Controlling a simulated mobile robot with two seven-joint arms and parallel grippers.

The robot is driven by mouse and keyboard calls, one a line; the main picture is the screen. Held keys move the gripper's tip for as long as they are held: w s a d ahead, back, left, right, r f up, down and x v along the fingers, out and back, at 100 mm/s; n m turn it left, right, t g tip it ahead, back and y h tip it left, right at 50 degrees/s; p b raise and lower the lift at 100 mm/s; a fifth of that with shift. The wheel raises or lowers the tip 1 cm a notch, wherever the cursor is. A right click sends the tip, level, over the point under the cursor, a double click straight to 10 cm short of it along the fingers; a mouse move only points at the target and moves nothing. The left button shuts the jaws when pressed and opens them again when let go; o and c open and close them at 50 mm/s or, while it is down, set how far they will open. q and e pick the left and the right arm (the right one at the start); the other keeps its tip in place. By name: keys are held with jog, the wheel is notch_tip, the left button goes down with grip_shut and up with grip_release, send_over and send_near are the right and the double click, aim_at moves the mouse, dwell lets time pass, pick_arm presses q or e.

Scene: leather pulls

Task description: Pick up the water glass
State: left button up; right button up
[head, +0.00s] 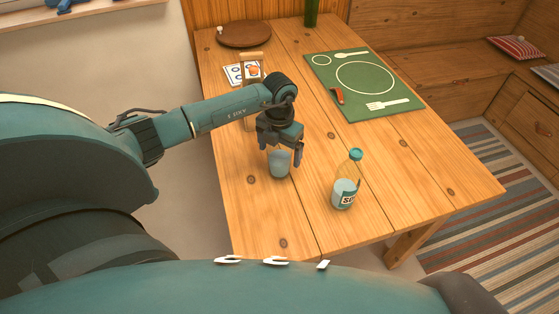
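The water glass (279,166) is a small blue-tinted tumbler near the left side of the wooden table, in the head view. My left gripper (282,158) points down over it, with its fingers spread to either side of the glass's upper part. I cannot tell whether the fingers touch the glass or whether it is clear of the table. The gripper hides part of the rim. My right gripper is not in view.
A bottle (346,181) with a blue cap stands right of the glass. A green placemat (400,92) with printed cutlery and a red item (337,95) lies farther back. A jar (251,68), cards (233,75) and a round board (243,34) are at the back left.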

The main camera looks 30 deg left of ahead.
pick_arm(q)
jog(key=c, duration=1.6)
